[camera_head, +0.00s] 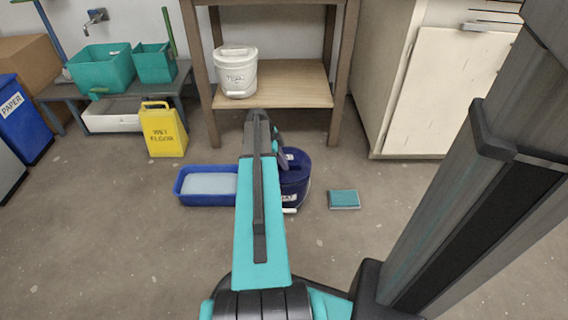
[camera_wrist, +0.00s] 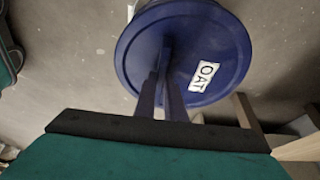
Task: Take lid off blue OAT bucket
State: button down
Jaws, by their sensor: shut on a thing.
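The blue bucket (camera_head: 294,190) stands on the floor, partly hidden behind my arm, with a white label and a white handle grip at its front. Its round blue lid (camera_wrist: 222,45) fills the upper middle of the wrist view and bears a white OAT label (camera_wrist: 204,77). My gripper (camera_wrist: 163,82) is shut at the middle of the lid, on its raised grip, which the fingers largely hide.
A blue tray (camera_head: 205,200) with pale contents lies left of the bucket; a teal sponge-like block (camera_head: 344,200) lies right. A white lidded bucket (camera_head: 237,72) stands on the wooden shelf (camera_head: 290,98) behind. A yellow floor sign (camera_head: 162,130) stands left.

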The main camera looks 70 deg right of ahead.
notch_tip(320, 180, up, 2)
jog(key=shift+r+p, duration=0.25)
jog(key=shift+p, duration=0.3)
jog(key=s+a+p, duration=0.2)
jog(key=a, duration=0.5)
jog(key=s+a+p, duration=0.2)
jog(key=s+a, duration=0.1)
jog(key=a, duration=0.5)
jog(key=shift+a+r, duration=0.15)
jog(key=shift+r, duration=0.3)
